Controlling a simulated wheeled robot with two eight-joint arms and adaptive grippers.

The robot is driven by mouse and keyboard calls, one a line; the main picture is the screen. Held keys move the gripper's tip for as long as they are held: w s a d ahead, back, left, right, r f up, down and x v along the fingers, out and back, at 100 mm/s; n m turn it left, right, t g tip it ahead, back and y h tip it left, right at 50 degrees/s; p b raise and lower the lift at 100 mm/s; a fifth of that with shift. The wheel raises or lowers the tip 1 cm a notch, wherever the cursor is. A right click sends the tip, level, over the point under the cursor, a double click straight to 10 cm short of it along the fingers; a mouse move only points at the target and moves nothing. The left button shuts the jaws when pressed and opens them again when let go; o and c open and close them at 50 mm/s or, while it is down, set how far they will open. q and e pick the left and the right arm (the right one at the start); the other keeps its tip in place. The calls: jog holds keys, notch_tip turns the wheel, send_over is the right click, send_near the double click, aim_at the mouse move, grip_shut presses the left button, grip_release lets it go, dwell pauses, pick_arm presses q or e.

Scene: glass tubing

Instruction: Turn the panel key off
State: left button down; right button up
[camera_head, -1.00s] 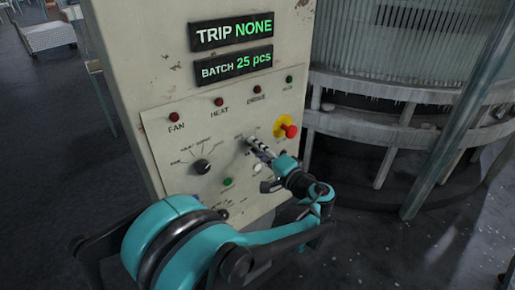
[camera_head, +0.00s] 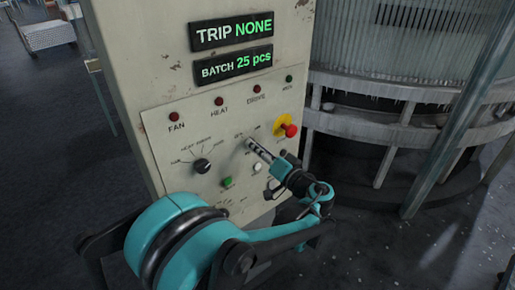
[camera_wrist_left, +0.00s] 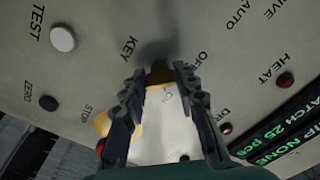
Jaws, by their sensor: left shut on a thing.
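The panel key (camera_wrist_left: 160,72) is a small dark piece between my left gripper's fingertips in the left wrist view, with the printed words KEY and OFF on either side of it. Its exact turn angle is hard to read. My left gripper (camera_head: 251,143) reaches the panel from the lower right in the head view, left of the emergency stop, and hides the key there. In the left wrist view, my left gripper (camera_wrist_left: 158,76) is shut on the key, one finger on each side. My right gripper is not in view.
A red emergency stop on a yellow base (camera_head: 287,130) sits close right of my fingers. A black selector knob (camera_head: 202,166) and a green button (camera_head: 227,182) are to the left and below. Displays (camera_head: 232,31) read TRIP NONE and BATCH 25 pcs.

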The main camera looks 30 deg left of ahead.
pick_arm(q)
jog(key=shift+f, duration=0.1)
jog(key=c, duration=1.2)
grip_release()
jog(key=shift+o, duration=0.2)
jog(key=v, duration=1.2)
